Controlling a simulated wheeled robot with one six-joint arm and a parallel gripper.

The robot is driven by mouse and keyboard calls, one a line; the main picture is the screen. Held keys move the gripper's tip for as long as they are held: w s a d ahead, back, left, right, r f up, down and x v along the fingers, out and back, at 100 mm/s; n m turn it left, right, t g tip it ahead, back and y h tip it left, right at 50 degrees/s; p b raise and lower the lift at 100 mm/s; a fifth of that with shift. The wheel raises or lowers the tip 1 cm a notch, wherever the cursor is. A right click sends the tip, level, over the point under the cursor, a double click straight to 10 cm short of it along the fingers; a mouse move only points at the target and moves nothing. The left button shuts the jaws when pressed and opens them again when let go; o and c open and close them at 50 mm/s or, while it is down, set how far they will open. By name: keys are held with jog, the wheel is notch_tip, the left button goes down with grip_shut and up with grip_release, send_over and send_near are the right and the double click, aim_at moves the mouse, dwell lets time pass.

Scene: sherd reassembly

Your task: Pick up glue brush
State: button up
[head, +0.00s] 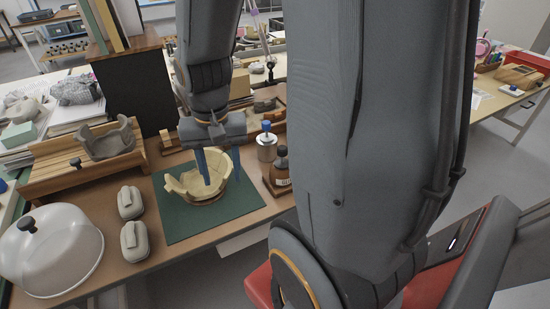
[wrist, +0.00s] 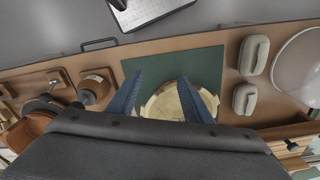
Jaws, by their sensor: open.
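I cannot clearly make out a glue brush in either view. A pale metal jar with a blue top (head: 267,148) stands right of the green mat in the head view, and a brown bottle with a dark cap (head: 281,170) stands in front of it. Whether a brush is in either cannot be told. My gripper (head: 220,182) is open, its blue fingers pointing down over a broken cream bowl (head: 188,190), left of the jar and bottle. In the wrist view my gripper (wrist: 160,78) has its fingers spread, with the bowl (wrist: 163,106) partly behind them and nothing between the tips.
The bowl sits on a green mat (head: 245,200). Two grey blocks (head: 132,203) and a white dome (head: 60,250) with a dark knob are to the left. A wooden stand holding a grey sherd (head: 105,142) is behind. The mat's front part is clear.

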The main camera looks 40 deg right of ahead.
jog(key=w+d+r+m+p, duration=0.1)
jog(key=d+r+m+p, duration=0.1)
jog(key=d+m, duration=0.8)
jog(key=m, duration=1.2)
send_over(282, 147)
jog(key=shift+s+a+r+p, duration=0.25)
jog(key=shift+a+r+p, duration=0.15)
jog(key=shift+p, duration=0.05)
jog(key=shift+s+d+f, duration=0.1)
jog(key=shift+d, duration=0.15)
jog(key=shift+f, duration=0.3)
jog(key=shift+w+d+f+p, duration=0.15)
jog(key=shift+f+p, duration=0.35)
jog(key=shift+f, duration=1.3)
jog(key=shift+w+a+f+p, duration=0.1)
jog(key=shift+f+p, duration=0.4)
jog(key=shift+f, duration=1.25)
jog(key=c, duration=0.9)
